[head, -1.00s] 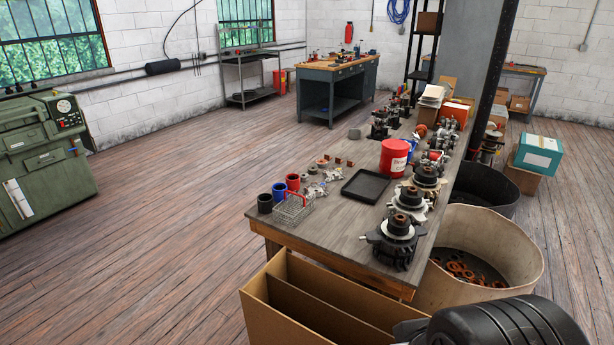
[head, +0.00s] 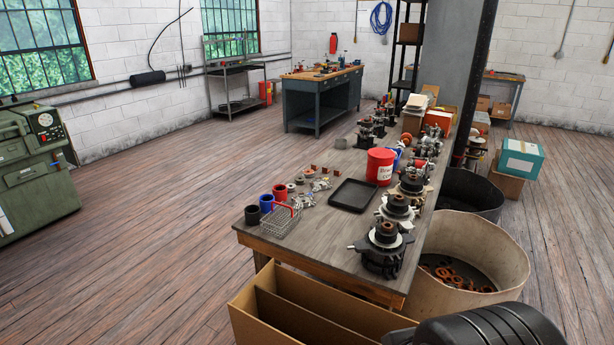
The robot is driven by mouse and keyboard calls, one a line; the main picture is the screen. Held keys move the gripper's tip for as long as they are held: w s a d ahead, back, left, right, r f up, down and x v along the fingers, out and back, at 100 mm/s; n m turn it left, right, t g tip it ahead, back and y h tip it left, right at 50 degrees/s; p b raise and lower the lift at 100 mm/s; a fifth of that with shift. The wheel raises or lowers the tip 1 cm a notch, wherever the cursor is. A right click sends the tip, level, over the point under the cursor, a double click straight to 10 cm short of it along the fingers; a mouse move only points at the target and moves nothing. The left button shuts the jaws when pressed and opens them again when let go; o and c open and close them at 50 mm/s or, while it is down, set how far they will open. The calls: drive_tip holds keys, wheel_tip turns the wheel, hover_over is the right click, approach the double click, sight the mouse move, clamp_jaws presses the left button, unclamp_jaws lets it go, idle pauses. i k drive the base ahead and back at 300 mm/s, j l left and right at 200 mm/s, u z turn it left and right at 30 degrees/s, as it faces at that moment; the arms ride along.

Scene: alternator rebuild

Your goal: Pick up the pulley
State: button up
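No separate pulley can be made out with certainty at this size. A row of alternators stands along the right edge of the long workbench (head: 318,222). The nearest alternator (head: 384,250) has a dark, stepped round piece on top that may be a pulley. Two more alternators (head: 397,208) (head: 412,184) stand behind it. Several small metal parts (head: 305,190) lie on the left side of the bench, too small to tell apart. My gripper is not in view; a black rounded part of my own arm shows at the bottom right.
A black tray (head: 353,195), a red bucket (head: 379,166), a wire basket (head: 280,222) and coloured cups (head: 266,202) stand on the bench. An open cardboard box (head: 255,318) and a large bin (head: 508,256) flank its near end.

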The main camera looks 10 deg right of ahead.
sight(299, 180)
drive_tip(key=i+j+u, duration=0.45)
drive_tip(key=j, duration=0.35)
drive_tip(key=i+j+u, duration=0.5)
drive_tip(key=i+j, duration=0.15)
drive_tip(key=i+j+u, duration=0.45)
drive_tip(key=i, duration=0.25)
drive_tip(key=i+l+z, duration=0.3)
drive_tip(key=i+z, duration=0.6)
drive_tip(key=i, duration=0.2)
drive_tip(key=i+z, duration=0.45)
drive_tip(key=i+j+z, duration=0.45)
drive_tip(key=i, duration=0.2)
drive_tip(key=i+l+z, duration=0.2)
drive_tip(key=z, duration=0.2)
drive_tip(key=i+z, duration=0.85)
drive_tip(key=i+j+z, duration=0.15)
drive_tip(key=z, duration=0.25)
drive_tip(key=i+j+z, duration=0.25)
drive_tip(key=i+z, duration=0.15)
drive_tip(key=i+l+z, duration=0.1)
drive_tip(key=i+z, duration=0.55)
drive_tip(key=k+l, duration=0.05)
drive_tip(key=k, duration=0.05)
